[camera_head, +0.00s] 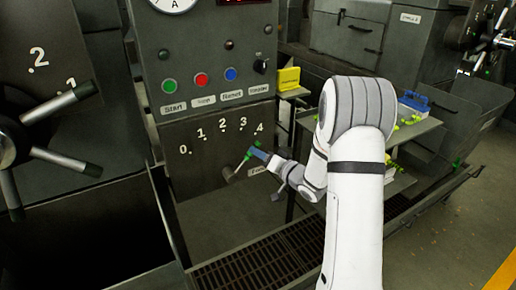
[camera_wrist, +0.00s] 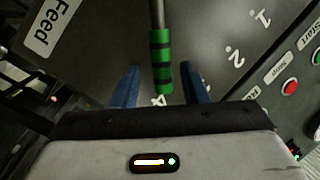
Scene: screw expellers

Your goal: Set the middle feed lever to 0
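The middle feed lever (camera_head: 229,174) is on the dark panel below the buttons, under a scale marked 0 to 4. It tilts up and right, pointing roughly at the 4. Its green-and-black grip also shows in the wrist view (camera_wrist: 161,62), with the metal rod beyond it. My gripper (camera_head: 255,154) is at the grip end. In the wrist view, its blue fingers (camera_wrist: 160,88) stand on either side of the grip, with a gap on both sides. The 4 is partly hidden there behind the grip.
Start and other buttons (camera_head: 202,79) are above the scale. A larger spoked lever (camera_head: 62,100) is at the left. Shelves (camera_head: 412,128) with yellow and blue items stand right of the panel, near my arm. A floor grate (camera_head: 265,262) lies below.

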